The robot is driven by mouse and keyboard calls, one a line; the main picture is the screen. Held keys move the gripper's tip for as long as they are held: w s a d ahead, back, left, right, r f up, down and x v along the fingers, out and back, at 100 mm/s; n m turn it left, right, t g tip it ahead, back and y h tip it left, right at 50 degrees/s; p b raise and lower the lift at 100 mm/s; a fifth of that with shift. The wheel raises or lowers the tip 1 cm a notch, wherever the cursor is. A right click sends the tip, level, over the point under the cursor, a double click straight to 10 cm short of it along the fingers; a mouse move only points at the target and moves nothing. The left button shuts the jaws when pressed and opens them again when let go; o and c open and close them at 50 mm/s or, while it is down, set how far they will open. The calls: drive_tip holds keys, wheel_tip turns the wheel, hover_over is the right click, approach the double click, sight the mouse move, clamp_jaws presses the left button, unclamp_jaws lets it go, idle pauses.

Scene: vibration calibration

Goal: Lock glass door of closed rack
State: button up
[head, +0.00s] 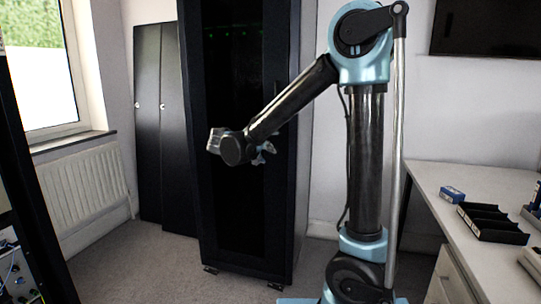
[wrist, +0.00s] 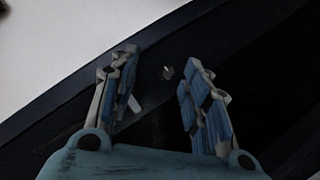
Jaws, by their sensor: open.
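The black rack (head: 240,215) stands upright in the middle of the head view, its dark glass door (head: 225,80) closed in its frame. My gripper (head: 267,152) is in front of the door at about mid-height, partly hidden behind my own wrist. In the wrist view my gripper (wrist: 163,72) is open, with blue-padded fingers apart. A small light metal piece (wrist: 167,72), perhaps the lock or key, shows between the fingertips on the dark door frame (wrist: 70,105). A pale sliver lies beside the left finger. I cannot tell whether the fingers touch anything.
A worktop (head: 450,225) on the right holds a black tray (head: 490,222) and a small blue box (head: 452,194). Dark panels (head: 160,130) lean against the wall left of the rack, near a radiator (head: 85,185). Another dark rack edge stands at far left. Floor before the rack is clear.

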drive_tip(key=a+t, duration=0.1)
drive_tip(key=a, duration=0.6)
drive_tip(key=r+x, duration=0.1)
drive_tip(key=x, duration=1.6)
drive_tip(key=shift+w, duration=0.5)
drive_tip(key=shift+d, duration=0.15)
drive_tip(key=shift+c, duration=0.3)
clamp_jaws()
